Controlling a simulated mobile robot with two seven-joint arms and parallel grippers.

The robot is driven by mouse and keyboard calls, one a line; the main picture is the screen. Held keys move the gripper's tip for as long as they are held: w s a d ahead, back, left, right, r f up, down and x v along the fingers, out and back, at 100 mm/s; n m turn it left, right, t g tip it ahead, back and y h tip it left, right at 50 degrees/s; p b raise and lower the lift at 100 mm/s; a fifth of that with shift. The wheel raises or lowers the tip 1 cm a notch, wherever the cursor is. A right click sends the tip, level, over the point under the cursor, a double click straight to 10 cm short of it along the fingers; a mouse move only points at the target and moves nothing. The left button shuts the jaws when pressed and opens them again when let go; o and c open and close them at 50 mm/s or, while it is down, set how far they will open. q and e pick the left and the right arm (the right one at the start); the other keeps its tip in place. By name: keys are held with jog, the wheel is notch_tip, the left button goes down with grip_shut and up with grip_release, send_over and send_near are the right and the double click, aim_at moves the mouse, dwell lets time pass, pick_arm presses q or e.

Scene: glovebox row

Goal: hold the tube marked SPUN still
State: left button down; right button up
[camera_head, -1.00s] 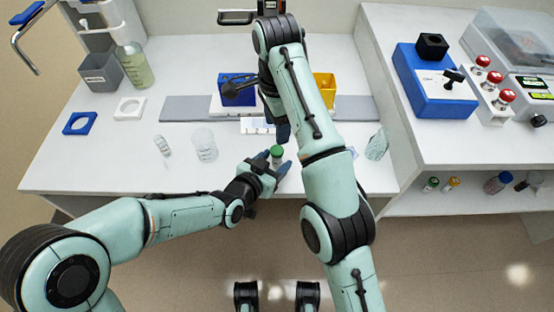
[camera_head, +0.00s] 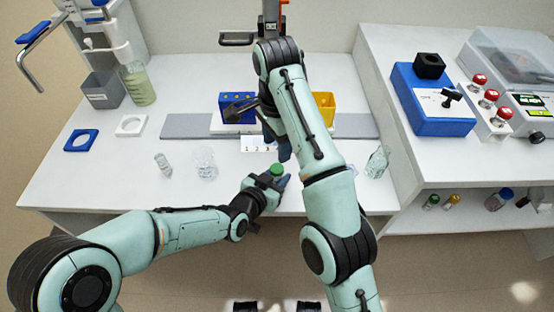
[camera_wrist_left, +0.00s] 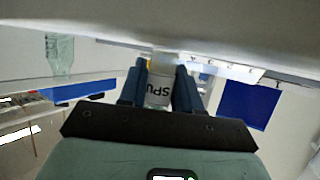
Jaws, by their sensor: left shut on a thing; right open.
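The tube marked SPUN (camera_wrist_left: 158,90) is between the two blue fingers of my left gripper (camera_wrist_left: 160,88) in the left wrist view; the letters "SPU" show. In the head view its green cap (camera_head: 277,169) sticks up from my left gripper (camera_head: 272,180), which is shut on it near the bench's front edge. My right gripper (camera_head: 281,150) is open and empty, above and slightly right of the tube, partly hidden by its own arm.
A small vial (camera_head: 163,164) and a clear beaker (camera_head: 205,164) stand left of my left gripper. A clear flask (camera_head: 378,162) stands to the right. The bench's front left is clear.

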aim_at(277, 168)
jog(key=shift+n, duration=1.1)
jog(key=shift+f+n, duration=0.15)
jog(key=shift+n, duration=0.15)
jog(key=shift+f, duration=3.85)
grip_shut()
